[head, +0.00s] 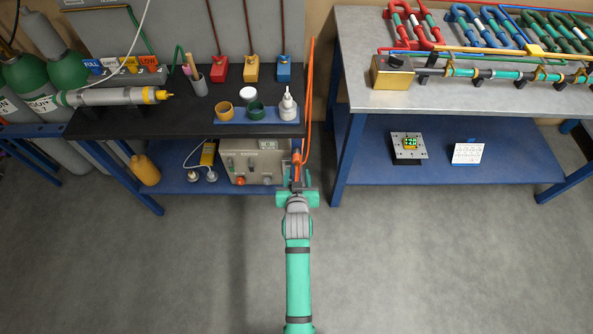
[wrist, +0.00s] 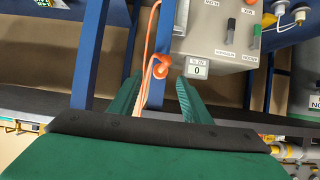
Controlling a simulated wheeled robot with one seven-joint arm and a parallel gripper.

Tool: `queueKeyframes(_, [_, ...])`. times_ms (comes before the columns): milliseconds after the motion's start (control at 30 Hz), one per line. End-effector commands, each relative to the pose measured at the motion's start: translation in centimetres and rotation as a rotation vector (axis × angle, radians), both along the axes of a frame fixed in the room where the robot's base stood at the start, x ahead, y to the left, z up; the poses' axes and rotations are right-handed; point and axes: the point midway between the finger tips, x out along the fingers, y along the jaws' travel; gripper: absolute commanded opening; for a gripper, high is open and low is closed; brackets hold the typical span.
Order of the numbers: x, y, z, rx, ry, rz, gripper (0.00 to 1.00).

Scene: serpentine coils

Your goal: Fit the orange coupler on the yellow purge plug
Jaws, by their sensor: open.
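The orange coupler (head: 297,157) hangs at the end of an orange hose, by the right end of the dark bench. In the wrist view the coupler (wrist: 160,68) shows just beyond the fingertips, with its hose looping up and down past it. My gripper (head: 298,190) is open, its two green fingers spread either side of the hose in the wrist view; I cannot tell whether they touch it. A grey cylinder on the dark bench has a yellow nozzle-like end (head: 163,95); I cannot tell whether this is the yellow purge plug.
A grey control box (head: 252,165) stands on the lower shelf close to my gripper. A blue bench leg (head: 349,150) stands to the right. A blue tray (head: 235,118) with cups and a bottle sits on the dark bench (head: 120,122). The floor in front is clear.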

Motion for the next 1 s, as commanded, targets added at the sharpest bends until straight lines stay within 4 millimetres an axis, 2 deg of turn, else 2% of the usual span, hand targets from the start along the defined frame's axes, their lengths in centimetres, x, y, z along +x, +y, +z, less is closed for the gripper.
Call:
queueKeyframes(33, [0.8,0.1,0.3,0.002,0.003,0.0,0.44])
queueKeyframes(267, [2.7,0.3,0.1,0.005,0.012,-0.001,0.44])
queueKeyframes(700, [8.7,0.2,-3.2,0.005,0.011,-0.001,0.44])
queueKeyframes(1000, [9.6,0.2,-3.8,0.005,0.011,-0.001,0.44])
